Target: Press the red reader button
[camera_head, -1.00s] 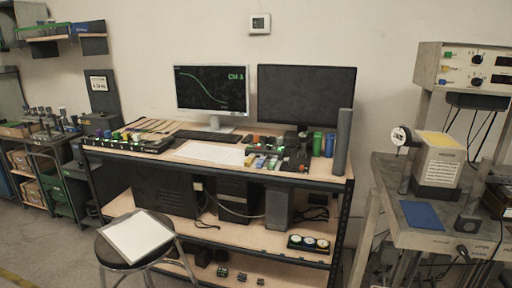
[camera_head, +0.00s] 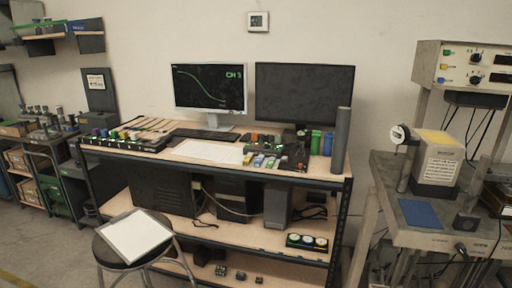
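Neither of my grippers is in view. I cannot make out a red reader button for sure; the small parts on the workbench (camera_head: 222,154) are too small to tell. A dark device (camera_head: 296,150) sits at the right of the bench top, in front of the dark monitor. Small coloured blocks (camera_head: 262,161) lie just left of it. A long black panel with coloured knobs (camera_head: 125,144) lies along the bench's left front.
A lit monitor (camera_head: 210,88) and a dark monitor (camera_head: 305,95) stand at the bench's back. A grey cylinder (camera_head: 341,140) stands at its right end. A round stool (camera_head: 133,238) stands at the front left. A grey table (camera_head: 400,200) is at the right.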

